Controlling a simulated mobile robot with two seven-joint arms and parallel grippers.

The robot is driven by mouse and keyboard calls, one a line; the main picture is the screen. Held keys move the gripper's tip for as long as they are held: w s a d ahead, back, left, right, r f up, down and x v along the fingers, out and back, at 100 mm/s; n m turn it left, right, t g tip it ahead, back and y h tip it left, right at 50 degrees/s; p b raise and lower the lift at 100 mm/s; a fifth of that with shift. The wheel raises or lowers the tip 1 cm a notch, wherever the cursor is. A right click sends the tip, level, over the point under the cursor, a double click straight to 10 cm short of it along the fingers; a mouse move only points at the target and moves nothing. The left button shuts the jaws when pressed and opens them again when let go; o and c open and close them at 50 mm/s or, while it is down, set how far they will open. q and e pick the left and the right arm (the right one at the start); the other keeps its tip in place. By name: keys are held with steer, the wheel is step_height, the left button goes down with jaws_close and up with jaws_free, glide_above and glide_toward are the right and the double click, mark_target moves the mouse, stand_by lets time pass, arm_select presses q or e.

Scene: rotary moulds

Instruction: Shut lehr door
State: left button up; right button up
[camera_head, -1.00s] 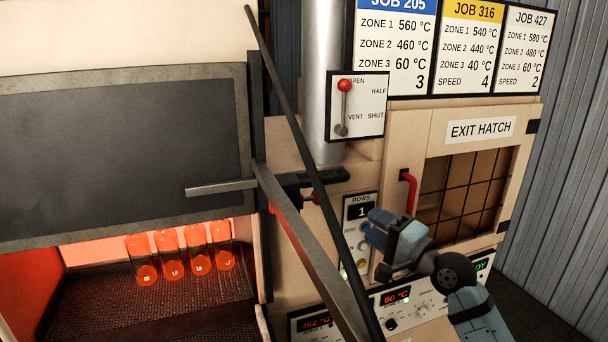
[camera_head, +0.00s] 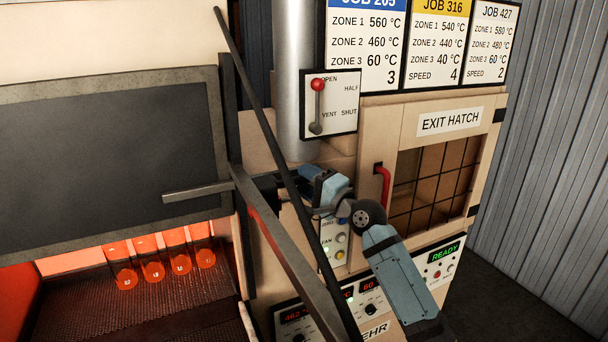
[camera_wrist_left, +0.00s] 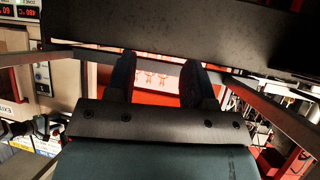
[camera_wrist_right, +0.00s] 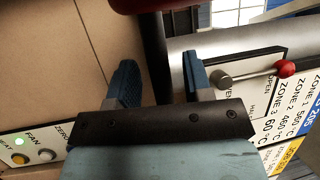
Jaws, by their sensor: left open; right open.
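The lehr door (camera_head: 110,150) is a dark grey panel at the left of the head view. It hangs raised, with a glowing gap below it and several orange-hot glasses (camera_head: 150,262) on the dark mesh belt. A flat grey bar (camera_head: 195,191) sticks out across its right side. My right gripper (camera_head: 316,190) is open beside a dark horizontal handle, behind the long diagonal bars. In the right wrist view, a dark bar (camera_wrist_right: 155,50) shows between its fingers, not gripped. My left gripper (camera_wrist_left: 158,80) is open and empty below a dark panel edge, facing the glow; the head view does not show it.
A long thin black rod (camera_head: 270,140) and a grey arm (camera_head: 285,245) cross before my right gripper. The red-knobbed lever (camera_head: 318,100) stands on its panel above. The exit hatch (camera_head: 435,180), with a red handle (camera_head: 382,182), is at right.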

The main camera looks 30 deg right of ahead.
steer(key=shift+w+a+r, duration=0.1)
steer(key=shift+w+a, duration=0.1)
steer(key=shift+w, duration=0.3)
arm_select(q)
steer(key=shift+w+r, duration=0.1)
arm_select(e)
jaws_close()
arm_select(q)
step_height(320, 180, down, 20)
steer(key=d+b, duration=0.2)
steer(key=b, duration=2.3)
steer(key=shift+w, duration=0.45)
arm_select(e)
step_height(320, 180, down, 34)
steer(key=shift+s, duration=0.25)
arm_select(q)
steer(key=shift+r, duration=0.1)
steer(key=shift+h, duration=0.3)
arm_select(e)
jaws_free()
steer(key=shift+s+d+r, duration=0.1)
steer(key=shift+d, duration=0.05)
